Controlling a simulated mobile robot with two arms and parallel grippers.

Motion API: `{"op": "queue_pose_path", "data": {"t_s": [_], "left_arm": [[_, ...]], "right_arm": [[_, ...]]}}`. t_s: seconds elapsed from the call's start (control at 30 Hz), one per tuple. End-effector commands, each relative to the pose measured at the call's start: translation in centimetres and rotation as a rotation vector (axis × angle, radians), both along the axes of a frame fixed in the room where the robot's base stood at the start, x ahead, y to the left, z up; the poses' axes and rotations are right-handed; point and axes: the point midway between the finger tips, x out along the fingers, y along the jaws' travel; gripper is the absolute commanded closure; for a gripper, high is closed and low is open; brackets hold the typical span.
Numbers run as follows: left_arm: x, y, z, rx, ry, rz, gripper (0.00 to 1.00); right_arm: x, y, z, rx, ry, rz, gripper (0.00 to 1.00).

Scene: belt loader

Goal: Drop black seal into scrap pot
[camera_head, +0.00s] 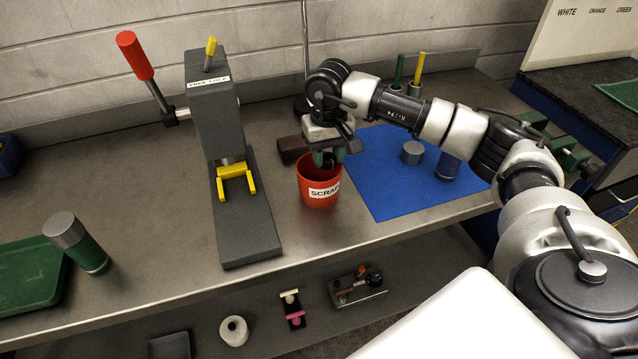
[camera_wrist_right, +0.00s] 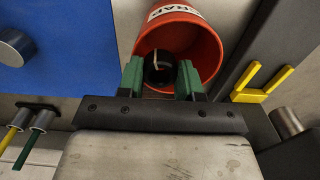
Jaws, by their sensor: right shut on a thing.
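The red scrap pot (camera_head: 316,202) stands upright on the bench with a white SCRAP label on its front. My right gripper (camera_head: 328,158) is over the pot's mouth, pointing down, with its green fingertips at about rim height. In the right wrist view the green fingers (camera_wrist_right: 160,76) are shut on the black seal (camera_wrist_right: 158,69), a dark ring-like piece. The seal shows against the open mouth of the pot (camera_wrist_right: 206,48). In the head view the seal is mostly hidden by the fingers. My left gripper is not in view.
A grey press (camera_head: 213,115) with a red-knobbed lever and yellow fork stands left of the pot. A green tray (camera_head: 30,272) is at far left.

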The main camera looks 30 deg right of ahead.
Motion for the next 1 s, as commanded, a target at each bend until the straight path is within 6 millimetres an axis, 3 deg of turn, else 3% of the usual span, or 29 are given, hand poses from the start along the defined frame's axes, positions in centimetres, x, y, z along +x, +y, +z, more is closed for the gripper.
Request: {"op": "queue_pose_path", "data": {"t_s": [0.17,0.2,0.37,0.73,1.0], "left_arm": [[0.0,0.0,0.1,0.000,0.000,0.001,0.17],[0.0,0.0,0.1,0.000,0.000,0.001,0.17],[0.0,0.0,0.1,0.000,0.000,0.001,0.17],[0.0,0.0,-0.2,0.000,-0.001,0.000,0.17],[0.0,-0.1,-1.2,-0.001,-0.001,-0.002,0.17]], "right_arm": [[0.0,0.0,0.1,0.000,0.000,0.000,0.87],[0.0,0.0,0.1,0.000,0.000,0.000,0.59],[0.0,0.0,0.1,0.000,0.000,0.001,0.35],[0.1,0.0,0.8,0.001,-0.002,0.001,0.35],[0.1,0.0,5.7,0.002,-0.007,0.001,0.35]]}}
